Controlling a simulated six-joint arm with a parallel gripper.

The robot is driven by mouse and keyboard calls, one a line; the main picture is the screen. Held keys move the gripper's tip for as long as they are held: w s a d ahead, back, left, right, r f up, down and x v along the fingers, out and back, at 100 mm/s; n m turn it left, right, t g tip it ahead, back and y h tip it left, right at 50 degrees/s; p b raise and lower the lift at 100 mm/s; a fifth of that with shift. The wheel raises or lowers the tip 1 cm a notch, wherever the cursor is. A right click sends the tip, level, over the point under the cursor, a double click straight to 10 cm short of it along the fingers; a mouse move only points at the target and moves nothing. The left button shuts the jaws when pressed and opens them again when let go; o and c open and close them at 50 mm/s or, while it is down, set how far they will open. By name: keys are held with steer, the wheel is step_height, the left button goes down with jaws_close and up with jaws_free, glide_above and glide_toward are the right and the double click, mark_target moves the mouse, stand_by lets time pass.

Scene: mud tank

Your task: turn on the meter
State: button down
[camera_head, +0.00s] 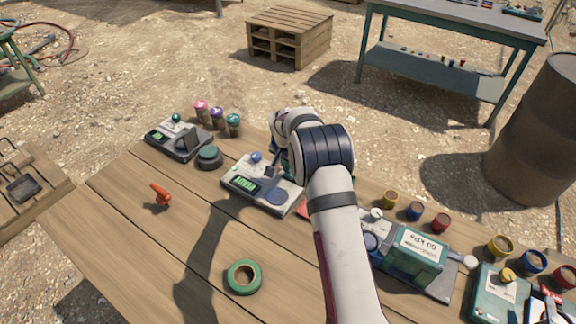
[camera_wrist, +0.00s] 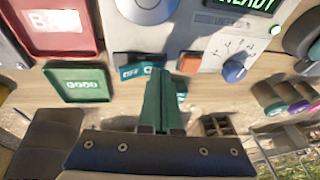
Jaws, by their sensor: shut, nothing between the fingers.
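The meter (camera_head: 284,208) is a pale grey box on the wooden table, with a lit green display (camera_head: 245,185). In the wrist view the display (camera_wrist: 245,4) reads "READY". A blue dial knob (camera_wrist: 234,71) and a small lit green lamp (camera_wrist: 275,30) are on its face. A teal OFF/ON switch plate (camera_wrist: 127,71) is at its edge, and an orange-red part (camera_wrist: 190,62) is beside it. My gripper (camera_wrist: 160,76) is shut and empty, its teal fingertips at the switch plate and partly covering it. Whether they touch cannot be told. My arm hides part of this area in the head view.
In the wrist view, a red tray (camera_wrist: 91,50) and a green "GOOD" tray (camera_wrist: 104,92) lie to the left. Another instrument (camera_head: 184,155), small jars (camera_head: 217,119), green tape (camera_head: 231,283) and an orange object (camera_head: 161,199) are on the table. The front-left tabletop is mostly clear.

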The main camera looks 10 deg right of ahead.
steer(key=shift+s+d, duration=0.1)
steer(key=shift+s+d+r, duration=0.2)
steer(key=shift+s+d, duration=0.3)
steer(key=shift+r, duration=0.35)
step_height(320, 180, up, 4)
steer(key=shift+f, duration=0.25)
steer(key=a+r, duration=0.4)
steer(key=r, duration=0.5)
